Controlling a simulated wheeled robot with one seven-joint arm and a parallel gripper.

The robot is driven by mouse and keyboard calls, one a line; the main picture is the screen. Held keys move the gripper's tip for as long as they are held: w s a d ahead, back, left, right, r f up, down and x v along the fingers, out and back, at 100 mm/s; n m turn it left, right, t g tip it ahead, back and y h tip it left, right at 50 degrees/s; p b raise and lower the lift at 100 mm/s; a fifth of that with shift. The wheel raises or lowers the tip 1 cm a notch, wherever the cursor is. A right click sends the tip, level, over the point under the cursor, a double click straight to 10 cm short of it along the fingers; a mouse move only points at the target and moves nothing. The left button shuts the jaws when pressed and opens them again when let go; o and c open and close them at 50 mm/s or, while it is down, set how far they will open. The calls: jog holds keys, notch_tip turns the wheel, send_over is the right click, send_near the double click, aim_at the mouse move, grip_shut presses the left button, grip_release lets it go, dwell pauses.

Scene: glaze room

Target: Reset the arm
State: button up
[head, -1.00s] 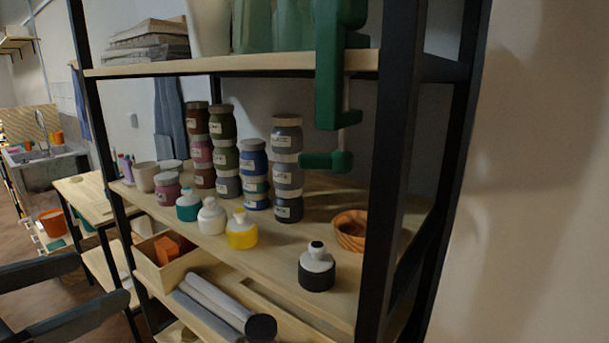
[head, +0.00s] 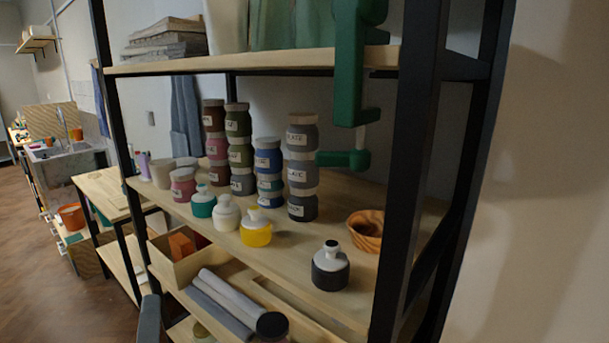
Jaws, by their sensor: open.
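My gripper cannot be made out in the head view. Only a grey rounded piece (head: 150,320) shows at the bottom edge, left of the middle. I cannot tell which part of my arm it is, if it is mine. No held object is visible.
A black-framed shelf rack (head: 418,180) fills the middle and right. Stacked labelled jars (head: 302,165), small bottles (head: 330,268) and a wooden bowl (head: 366,232) stand on its middle board. A green clamp (head: 350,70) hangs from the upper board. Open floor (head: 50,270) lies at left.

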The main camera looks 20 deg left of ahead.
jog(key=s+d+f+m+t+h, duration=0.15)
jog(key=d+f+m, duration=0.25)
jog(key=d, duration=0.6)
jog(key=s+d+f+m, duration=0.3)
jog(key=d+f+m, duration=0.15)
jog(key=d, duration=0.55)
jog(key=s+d+f+m+t, duration=0.1)
jog(key=s+d+f+m, duration=0.3)
jog(key=d, duration=0.6)
jog(key=s+d+f+m+g+h, duration=0.1)
jog(key=s+d+m+h, duration=0.4)
jog(key=d, duration=0.5)
jog(key=s+d+f+m+g+h+b, duration=0.1)
jog(key=s+d+f+m+h, duration=0.3)
jog(key=s+d, duration=0.6)
jog(key=shift+d+m+h, duration=0.35)
jog(key=shift+m+h, duration=0.2)
jog(key=shift+m, duration=0.1)
